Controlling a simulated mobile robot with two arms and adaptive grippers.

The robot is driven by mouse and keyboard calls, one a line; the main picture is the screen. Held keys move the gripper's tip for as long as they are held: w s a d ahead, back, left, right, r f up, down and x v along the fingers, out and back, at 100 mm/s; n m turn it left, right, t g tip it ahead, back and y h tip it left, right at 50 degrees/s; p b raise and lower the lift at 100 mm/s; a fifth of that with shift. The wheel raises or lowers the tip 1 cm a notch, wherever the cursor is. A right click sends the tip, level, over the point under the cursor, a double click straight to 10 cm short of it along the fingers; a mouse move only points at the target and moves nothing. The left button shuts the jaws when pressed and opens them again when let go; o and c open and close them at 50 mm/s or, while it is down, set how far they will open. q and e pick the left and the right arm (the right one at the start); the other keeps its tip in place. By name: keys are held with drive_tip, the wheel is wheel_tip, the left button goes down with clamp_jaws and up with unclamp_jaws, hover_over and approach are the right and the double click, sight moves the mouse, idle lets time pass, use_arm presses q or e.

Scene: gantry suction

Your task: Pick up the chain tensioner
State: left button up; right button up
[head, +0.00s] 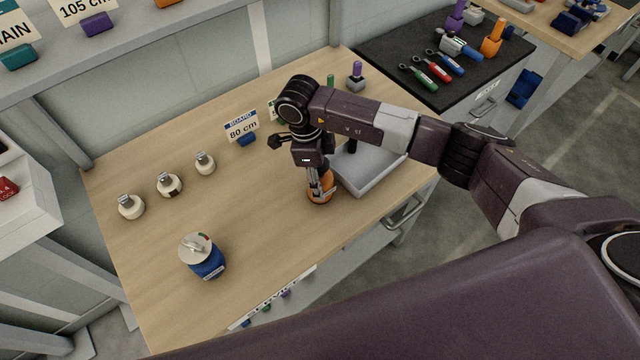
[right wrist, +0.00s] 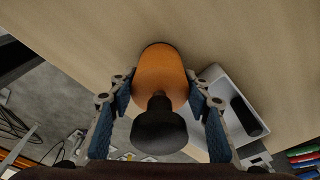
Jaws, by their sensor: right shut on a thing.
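My right gripper (head: 319,187) is over the wooden table, left of the grey tray, pointing down. It is shut on an orange rounded piece with a black knob (head: 320,197); no label shows whether this is the chain tensioner. In the right wrist view the orange piece (right wrist: 163,75) sits between the blue-padded fingers (right wrist: 160,108), its black knob toward the camera. I cannot tell whether its base touches the table. My left gripper is not in view.
The grey tray (head: 368,178) with a dark item stands just right of the gripper. A blue canister (head: 207,262) and several small white bottles (head: 168,186) stand at the left. An 80 cm sign (head: 243,128) stands behind. The table's (head: 262,225) front middle is clear.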

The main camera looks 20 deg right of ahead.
drive_tip(key=c, duration=0.8)
drive_tip(key=shift+r, duration=0.1)
drive_tip(key=shift+w+r, duration=0.1)
